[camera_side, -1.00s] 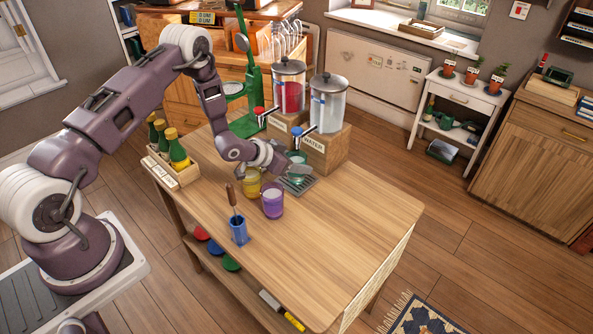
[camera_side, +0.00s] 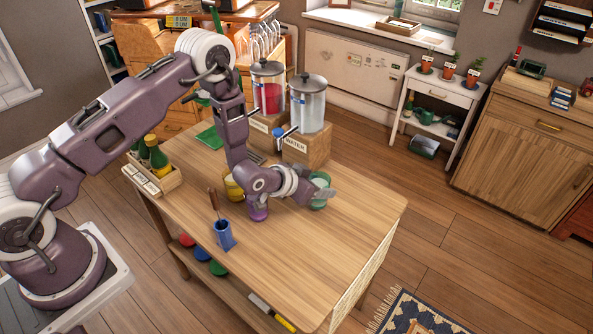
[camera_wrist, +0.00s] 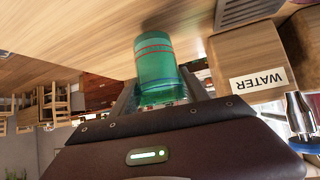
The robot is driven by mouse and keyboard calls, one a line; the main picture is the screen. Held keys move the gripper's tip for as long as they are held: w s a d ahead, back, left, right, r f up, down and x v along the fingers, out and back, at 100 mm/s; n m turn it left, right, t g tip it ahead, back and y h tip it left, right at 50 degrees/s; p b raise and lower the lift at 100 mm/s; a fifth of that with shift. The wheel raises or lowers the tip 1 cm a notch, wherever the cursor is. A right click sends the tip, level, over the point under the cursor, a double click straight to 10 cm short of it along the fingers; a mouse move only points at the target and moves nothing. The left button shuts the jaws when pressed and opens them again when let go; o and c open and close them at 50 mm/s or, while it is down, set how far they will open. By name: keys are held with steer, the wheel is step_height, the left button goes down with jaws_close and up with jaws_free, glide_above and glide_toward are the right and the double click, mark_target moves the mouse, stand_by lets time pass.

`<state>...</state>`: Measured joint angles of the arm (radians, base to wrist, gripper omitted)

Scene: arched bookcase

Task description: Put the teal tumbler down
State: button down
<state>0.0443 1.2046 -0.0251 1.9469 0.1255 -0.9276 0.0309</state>
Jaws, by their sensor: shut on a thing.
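The teal tumbler (camera_side: 318,204) is upright at the end of my arm, right of the purple tumbler, over the middle of the wooden table. My gripper (camera_side: 322,193) is shut on it, partly hiding it in the side view. The upside-down wrist view shows the teal tumbler (camera_wrist: 155,62), with red and blue bands, between the fingers of my gripper (camera_wrist: 165,90). Its base is close to the tabletop (camera_wrist: 95,45); I cannot tell whether it touches.
The purple tumbler (camera_side: 258,212) and yellow tumbler (camera_side: 232,189) stand left of my gripper, partly hidden. A blue cup (camera_side: 224,236) with a handled tool is nearer the front. The WATER dispenser (camera_side: 307,104) stands behind. The table's right part (camera_side: 355,212) is clear.

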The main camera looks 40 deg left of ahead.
steer(key=d, duration=0.3)
steer(key=shift+s+d, duration=0.1)
steer(key=shift+r, duration=0.15)
step_height(320, 180, up, 19)
steer(key=s+a+n+y, duration=0.3)
steer(key=s+a, duration=0.1)
steer(key=a, duration=0.7)
steer(key=s+a+n+g+y, duration=0.1)
steer(key=s+a+n+y, duration=0.15)
steer(key=a, duration=0.95)
steer(key=s+a+n+y, duration=0.25)
steer(key=s+a, duration=0.25)
steer(key=a, duration=0.6)
steer(key=shift+n+g, duration=0.3)
steer(key=shift+n, duration=0.1)
step_height(320, 180, down, 21)
steer(key=shift+a+f, duration=0.15)
steer(key=shift+f, duration=0.15)
steer(key=c, duration=0.6)
jaws_free()
steer(key=shift+o, duration=0.2)
